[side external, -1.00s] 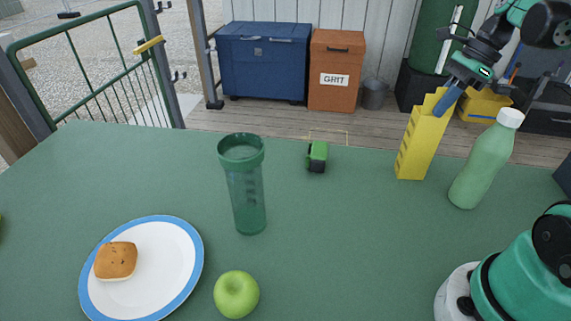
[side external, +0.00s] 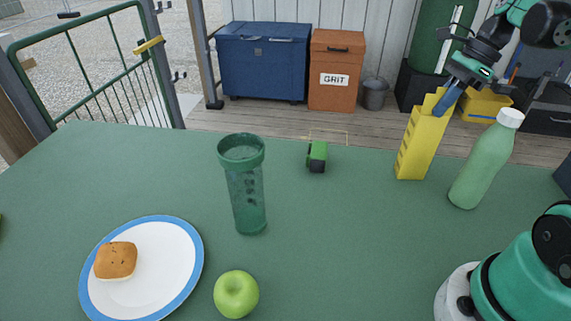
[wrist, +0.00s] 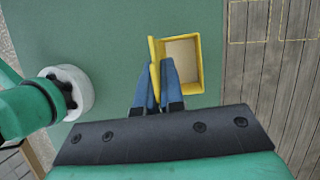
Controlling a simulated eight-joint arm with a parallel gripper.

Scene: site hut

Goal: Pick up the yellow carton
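The yellow carton (side external: 420,145) stands upright on the green table at the right in the side view, open at the top. In the wrist view I look down into the carton (wrist: 198,70), and its inside looks empty. My gripper (side external: 448,100) is above it, its blue fingers at the carton's top edge. In the wrist view my gripper (wrist: 158,85) has one finger on each side of the carton's left wall, closed on that wall. The carton's base appears to rest on the table.
A green bottle (side external: 485,165) with a white cap stands close right of the carton. A small green toy vehicle (side external: 317,157), a green tumbler (side external: 245,190), an apple (side external: 236,294) and a plate (side external: 190,262) with a bun (side external: 116,260) are further left. The table's middle is clear.

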